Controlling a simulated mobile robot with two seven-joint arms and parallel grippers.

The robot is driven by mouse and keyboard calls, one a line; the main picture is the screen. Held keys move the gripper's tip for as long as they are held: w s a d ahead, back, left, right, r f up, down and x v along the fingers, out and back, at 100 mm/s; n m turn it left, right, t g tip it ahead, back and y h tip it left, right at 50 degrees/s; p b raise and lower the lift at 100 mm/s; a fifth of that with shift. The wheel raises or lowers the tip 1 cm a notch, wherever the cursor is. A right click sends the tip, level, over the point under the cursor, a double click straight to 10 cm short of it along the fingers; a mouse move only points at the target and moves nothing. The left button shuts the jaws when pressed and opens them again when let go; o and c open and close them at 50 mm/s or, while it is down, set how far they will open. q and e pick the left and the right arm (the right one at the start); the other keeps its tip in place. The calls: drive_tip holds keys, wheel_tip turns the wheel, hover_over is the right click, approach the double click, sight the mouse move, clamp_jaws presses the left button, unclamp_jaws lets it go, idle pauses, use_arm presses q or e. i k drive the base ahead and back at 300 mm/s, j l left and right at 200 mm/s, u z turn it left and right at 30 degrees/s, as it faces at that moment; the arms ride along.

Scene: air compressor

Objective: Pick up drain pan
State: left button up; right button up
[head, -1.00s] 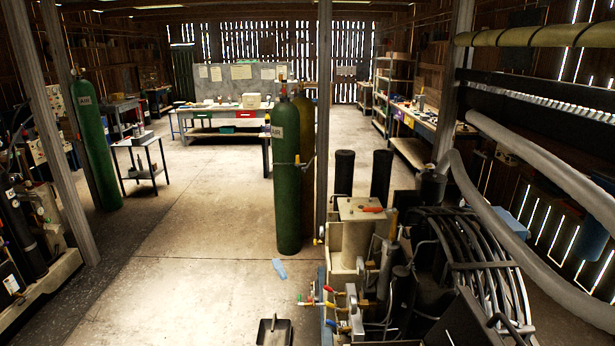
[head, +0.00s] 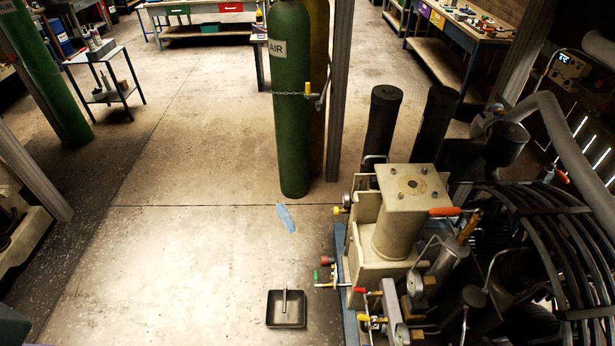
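The drain pan (head: 275,318) is a small black square tray lying on the concrete floor at the bottom middle of the head view, left of the compressor. A thin light-coloured rod or handle shows upright in its middle; I cannot tell whether it is part of the pan. Neither of my grippers shows in the head view.
The compressor (head: 408,203), with valves sticking out to the left, fills the lower right beside the pan. A green AIR cylinder (head: 291,130) stands behind it next to a post (head: 340,90). A blue item (head: 286,218) lies on the floor. Floor to the left is clear.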

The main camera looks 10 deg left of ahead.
sight(285, 307)
drive_tip(key=i+j+z, duration=0.1)
drive_tip(key=i+j, duration=0.45)
drive_tip(key=i+j+z, duration=0.1)
drive_tip(key=i+j, duration=0.4)
drive_tip(key=j, duration=0.15)
drive_tip(key=i+j+z, duration=0.1)
drive_tip(key=i+j, duration=0.35)
drive_tip(key=j, duration=0.15)
drive_tip(key=i+j, duration=0.1)
drive_tip(key=j, duration=0.25)
